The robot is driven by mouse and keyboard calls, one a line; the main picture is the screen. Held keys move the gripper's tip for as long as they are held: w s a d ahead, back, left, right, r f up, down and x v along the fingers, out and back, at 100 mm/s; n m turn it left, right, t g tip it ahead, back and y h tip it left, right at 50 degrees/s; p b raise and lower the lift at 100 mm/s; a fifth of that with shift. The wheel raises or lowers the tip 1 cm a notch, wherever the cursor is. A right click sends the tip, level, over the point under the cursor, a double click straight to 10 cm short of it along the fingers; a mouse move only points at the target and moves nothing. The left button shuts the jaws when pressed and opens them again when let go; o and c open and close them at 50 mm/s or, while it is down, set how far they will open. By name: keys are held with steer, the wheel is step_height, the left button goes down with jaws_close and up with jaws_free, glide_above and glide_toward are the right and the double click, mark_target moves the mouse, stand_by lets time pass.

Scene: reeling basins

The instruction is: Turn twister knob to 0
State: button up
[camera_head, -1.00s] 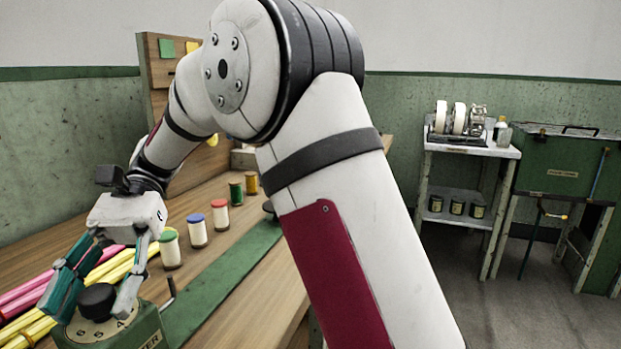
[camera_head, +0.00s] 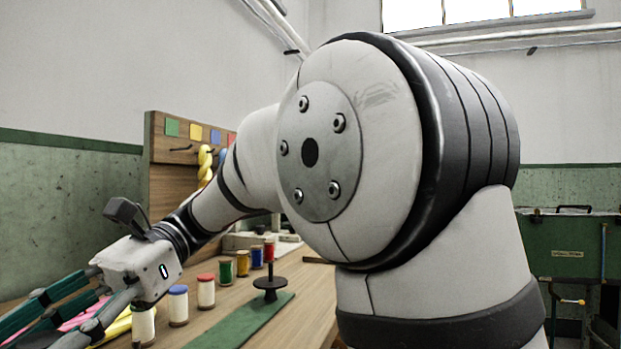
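My gripper (camera_head: 38,322) is at the lower left of the head view, above the left part of the wooden bench (camera_head: 312,295). Its teal and grey fingers point down and left, with a gap between them, so it looks open. The fingertips run close to or past the picture edge. I see nothing held between the visible finger parts. The twister and its knob are not in view now, so the knob's setting and its contact with the fingers cannot be seen.
Several thread spools, including a blue-topped one (camera_head: 178,305) and a red-topped one (camera_head: 206,290), stand in a row right of my gripper. A black stand (camera_head: 270,285) is on a green strip (camera_head: 240,322). A pegboard (camera_head: 165,150) rises behind. A green cabinet (camera_head: 575,250) is far right.

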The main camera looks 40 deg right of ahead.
steer(key=shift+s+m+t+y+b, duration=0.15)
steer(key=shift+m+t+y+b, duration=0.4)
steer(key=shift+m+t, duration=0.5)
steer(key=shift+r+m+t+y, duration=0.1)
steer(key=shift+m+t+y, duration=0.15)
steer(key=shift+m+t, duration=0.7)
steer(key=m+t+p, duration=0.2)
steer(key=m+t, duration=0.2)
steer(key=t, duration=0.1)
steer(key=m+t+h+p, duration=0.1)
steer(key=m+t, duration=0.1)
steer(key=t, duration=0.1)
steer(key=m+t+h+p, duration=0.1)
steer(key=m+t+p, duration=0.1)
steer(key=m+t, duration=0.1)
steer(key=m+t+h+p, duration=0.3)
steer(key=m+h, duration=0.1)
steer(key=shift+m, duration=0.4)
steer(key=m+t+h+p, duration=0.1)
steer(key=m+h+p, duration=0.1)
steer(key=m+t+h+p, duration=0.1)
steer(key=m+h+p, duration=0.2)
steer(key=shift+t+h, duration=0.3)
steer(key=m+h+p, duration=0.2)
steer(key=p, duration=0.3)
steer(key=m+h+p, duration=0.2)
steer(key=p, duration=0.3)
steer(key=shift+h, duration=0.4)
